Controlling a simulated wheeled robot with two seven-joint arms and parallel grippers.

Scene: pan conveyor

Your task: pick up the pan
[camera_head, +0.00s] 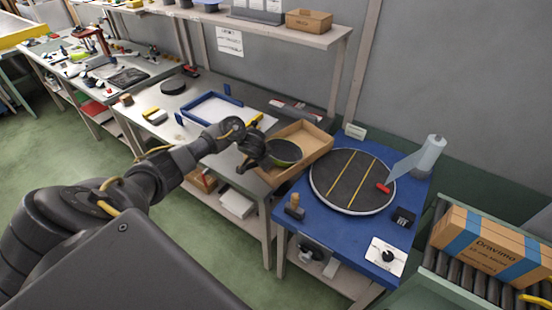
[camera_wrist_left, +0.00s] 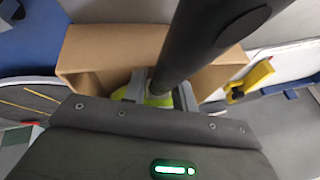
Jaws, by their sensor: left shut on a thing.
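The pan (camera_head: 285,152) is dark with a yellow-green edge. In the head view it is at the open cardboard box (camera_head: 318,139), over or inside its near left part; I cannot tell whether it touches the box. My left gripper (camera_head: 256,160) is beside the pan's left side. In the left wrist view its two grey fingers (camera_wrist_left: 160,92) are shut on the pan's dark handle (camera_wrist_left: 205,45), and a patch of the yellow-green pan (camera_wrist_left: 157,100) shows behind them. The box (camera_wrist_left: 100,50) also shows there. Much of the pan is hidden by my gripper. My right gripper is not in view.
A blue table (camera_head: 330,238) to the right holds a round dark turntable (camera_head: 352,182), a red-handled tool (camera_head: 384,188), and a paper roll (camera_head: 430,158). A roller conveyor (camera_head: 470,283) carries a large carton (camera_head: 495,245). A blue-edged tray (camera_head: 212,108) lies left of the box.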

